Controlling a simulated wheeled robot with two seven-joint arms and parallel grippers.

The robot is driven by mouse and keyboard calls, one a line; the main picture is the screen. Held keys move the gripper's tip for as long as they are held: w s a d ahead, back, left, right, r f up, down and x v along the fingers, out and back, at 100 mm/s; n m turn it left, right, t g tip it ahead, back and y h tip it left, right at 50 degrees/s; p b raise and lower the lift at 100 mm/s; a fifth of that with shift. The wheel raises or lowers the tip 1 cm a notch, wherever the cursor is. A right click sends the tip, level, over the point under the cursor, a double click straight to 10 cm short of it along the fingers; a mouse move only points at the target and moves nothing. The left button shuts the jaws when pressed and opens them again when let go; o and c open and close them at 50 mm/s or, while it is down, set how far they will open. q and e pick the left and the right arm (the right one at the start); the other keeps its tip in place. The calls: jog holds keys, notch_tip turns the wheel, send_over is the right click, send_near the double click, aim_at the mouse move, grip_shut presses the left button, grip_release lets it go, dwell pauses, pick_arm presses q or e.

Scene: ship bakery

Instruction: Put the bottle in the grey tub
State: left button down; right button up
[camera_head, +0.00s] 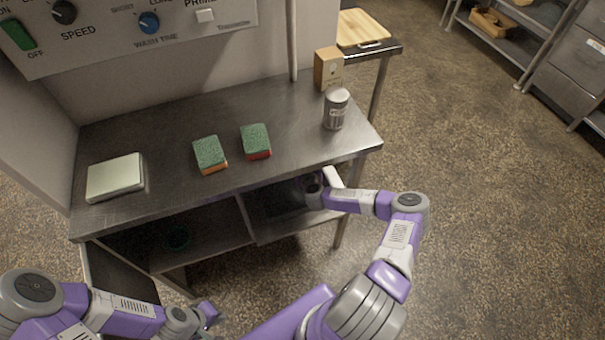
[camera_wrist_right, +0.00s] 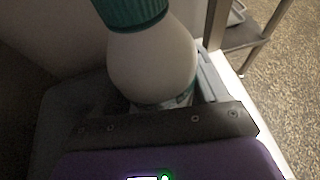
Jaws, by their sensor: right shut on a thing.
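A white bottle with a green cap (camera_wrist_right: 152,62) fills the middle of the right wrist view, its lower part hidden by my gripper. My right gripper (camera_wrist_right: 158,106) is shut on this bottle. In the head view my right arm reaches under the steel table top (camera_head: 185,120), and the bottle and fingers are hidden there. My left gripper (camera_head: 211,314) is low in the head view, in front of the table, away from the bottle; its jaw gap is not clear. I cannot make out the grey tub for certain in either view.
Two green-topped sponges (camera_head: 210,152), a pale flat box (camera_head: 115,178), a metal shaker (camera_head: 336,110) and a cardboard box (camera_head: 328,68) stand on the table. A lower shelf (camera_head: 215,232) runs beneath, with upright dividers and legs.

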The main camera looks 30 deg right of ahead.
notch_tip(320, 180, down, 4)
jog(key=shift+f+b, duration=0.1)
jog(key=shift+b, duration=0.7)
jog(key=o, duration=1.1)
jog(key=shift+f, duration=0.1)
jog(key=o, duration=0.5)
